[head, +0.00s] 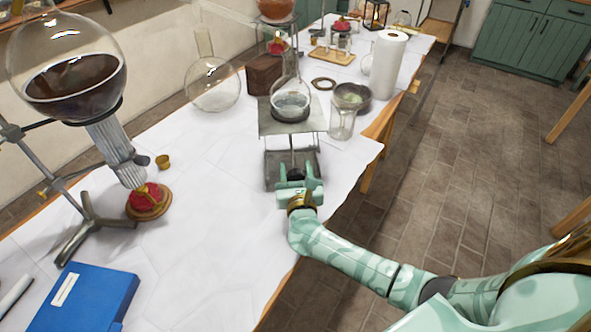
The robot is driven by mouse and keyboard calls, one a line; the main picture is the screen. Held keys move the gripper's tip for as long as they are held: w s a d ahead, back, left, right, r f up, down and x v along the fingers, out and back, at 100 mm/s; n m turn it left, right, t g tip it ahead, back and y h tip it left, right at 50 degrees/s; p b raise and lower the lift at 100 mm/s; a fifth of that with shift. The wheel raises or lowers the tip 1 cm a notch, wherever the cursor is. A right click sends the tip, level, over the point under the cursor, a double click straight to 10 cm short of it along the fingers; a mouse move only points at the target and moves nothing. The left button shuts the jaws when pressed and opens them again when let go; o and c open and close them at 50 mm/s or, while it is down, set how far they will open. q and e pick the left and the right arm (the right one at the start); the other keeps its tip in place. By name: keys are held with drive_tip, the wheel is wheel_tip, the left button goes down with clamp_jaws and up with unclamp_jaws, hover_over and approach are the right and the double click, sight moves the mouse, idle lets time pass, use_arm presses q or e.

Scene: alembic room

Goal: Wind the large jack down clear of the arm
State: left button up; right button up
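A grey metal lab jack (267,118) stands on the white-covered table, its top plate raised above its base. A round-bottomed glass flask (291,98) with pale contents rests on top of it. My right gripper (296,168) is at the near side of the jack, low, level with its front screw. Its two fingers stand apart on either side of the screw end. The knob is mostly hidden, so I cannot tell whether the fingers grip it. My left gripper is not in view.
A large flask (75,85) of dark liquid sits over a red-topped burner (149,200) at the left, beside a clamp stand (85,228). A blue book (90,300) lies in front. A glass jar (341,122) and a bowl (352,96) stand close right of the jack.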

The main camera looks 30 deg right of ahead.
drive_tip(key=shift+c, duration=0.6)
